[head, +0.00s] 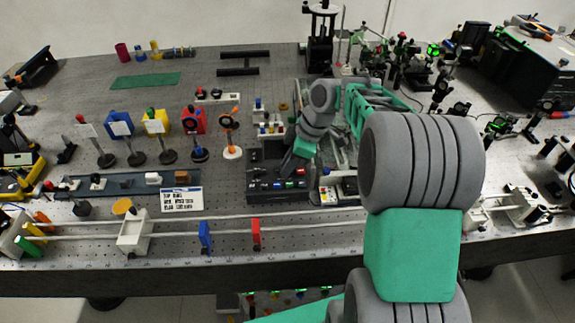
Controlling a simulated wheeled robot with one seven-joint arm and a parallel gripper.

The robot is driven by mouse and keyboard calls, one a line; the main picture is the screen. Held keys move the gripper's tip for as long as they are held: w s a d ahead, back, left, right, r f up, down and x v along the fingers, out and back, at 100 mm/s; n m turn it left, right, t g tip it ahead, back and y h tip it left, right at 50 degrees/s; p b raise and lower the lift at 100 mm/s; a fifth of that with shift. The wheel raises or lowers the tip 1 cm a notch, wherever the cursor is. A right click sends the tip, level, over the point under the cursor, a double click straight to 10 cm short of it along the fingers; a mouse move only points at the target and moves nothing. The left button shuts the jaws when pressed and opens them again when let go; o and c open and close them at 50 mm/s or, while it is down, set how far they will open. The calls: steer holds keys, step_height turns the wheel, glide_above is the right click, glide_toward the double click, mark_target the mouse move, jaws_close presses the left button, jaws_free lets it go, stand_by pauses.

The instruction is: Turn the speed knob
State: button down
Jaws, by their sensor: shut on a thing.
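A black control box (263,196) stands near the front middle of the bench, with small coloured buttons along its front, among them red and green ones. My gripper (287,169) reaches down from the upper right onto the top of this box. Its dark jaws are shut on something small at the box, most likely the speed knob. The knob itself is hidden by the jaws and too small to make out. My green and grey arm comes in from the right front.
A white label card (182,199) stands left of the box, and a multimeter-like device (329,195) is close on its right. Several coloured optics on posts stand to the left. A white rail (320,216) runs along the front. Crowded optics fill the back right.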

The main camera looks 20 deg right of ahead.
steer(key=m+b, duration=0.1)
steer(key=m, duration=0.1)
steer(key=m+t+h+b, duration=0.1)
steer(key=m+b, duration=0.1)
steer(key=shift+s+a+f, duration=0.1)
steer(key=shift+s+f, duration=0.05)
steer(key=m+t+h+b, duration=0.1)
steer(key=m, duration=0.2)
steer(key=shift+a+m+b, duration=0.1)
steer(key=shift+m+b, duration=0.3)
steer(key=m+h+b, duration=0.1)
steer(key=m, duration=0.2)
steer(key=shift+s+a+m+t+b, duration=0.1)
steer(key=shift+a+m+t+b, duration=0.05)
steer(key=shift+m+t+b, duration=0.2)
steer(key=shift+a+m+h+b, duration=0.1)
steer(key=shift+m+h+b, duration=0.55)
steer(key=shift+m, duration=1.2)
steer(key=shift+h, duration=0.25)
steer(key=c, duration=1.6)
jaws_free()
steer(key=shift+r, duration=0.25)
